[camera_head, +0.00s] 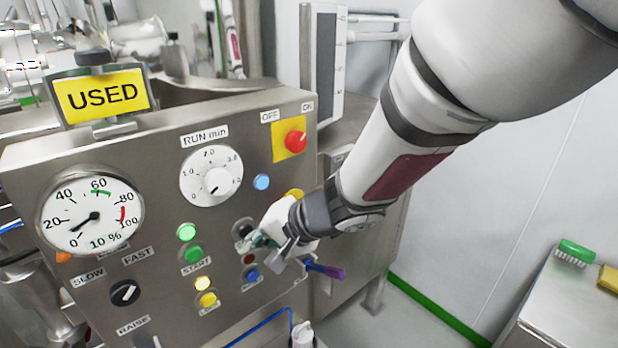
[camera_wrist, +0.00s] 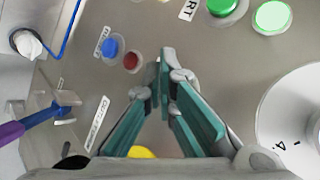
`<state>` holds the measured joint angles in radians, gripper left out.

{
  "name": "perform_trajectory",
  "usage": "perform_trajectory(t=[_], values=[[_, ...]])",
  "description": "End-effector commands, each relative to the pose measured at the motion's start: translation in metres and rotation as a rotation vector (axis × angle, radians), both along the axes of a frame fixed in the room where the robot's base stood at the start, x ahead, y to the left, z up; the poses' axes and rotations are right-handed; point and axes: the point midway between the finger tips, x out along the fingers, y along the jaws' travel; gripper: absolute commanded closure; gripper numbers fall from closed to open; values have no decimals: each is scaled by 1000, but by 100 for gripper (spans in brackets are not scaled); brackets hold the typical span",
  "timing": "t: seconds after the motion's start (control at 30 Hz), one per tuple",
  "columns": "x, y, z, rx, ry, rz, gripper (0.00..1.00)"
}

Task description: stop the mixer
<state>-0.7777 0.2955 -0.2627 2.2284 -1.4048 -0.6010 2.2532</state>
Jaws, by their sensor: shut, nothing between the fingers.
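The mixer's steel control panel (camera_head: 150,180) fills the middle of the head view. My gripper (camera_head: 258,241) is shut and empty, its green fingertips close to the panel beside a dark round control (camera_head: 242,228). I cannot tell whether they touch it. The wrist view also shows the closed fingers (camera_wrist: 165,62); they hide the panel behind them. A small red lamp (camera_head: 249,259) and a blue button (camera_head: 251,275) sit just below the fingertips. The green START button (camera_head: 193,254) is to their left, under a lit green lamp (camera_head: 186,231). No label reading STOP is legible.
A red knob (camera_head: 295,141) on a yellow plate is at the upper right of the panel. A purple-handled lever (camera_head: 325,269) juts out right of my gripper. A white plug (camera_wrist: 27,44) with a blue cord shows in the wrist view. A yellow USED sign (camera_head: 101,96) stands on top.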

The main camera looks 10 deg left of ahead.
Motion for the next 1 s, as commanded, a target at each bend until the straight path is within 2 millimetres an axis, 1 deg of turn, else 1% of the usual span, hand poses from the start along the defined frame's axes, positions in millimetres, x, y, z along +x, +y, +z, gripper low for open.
perform_trajectory(t=[0.2,1.0], values=[[2,4,1,0,1,-1,100],[6,7,0,-1,2,0,100]])
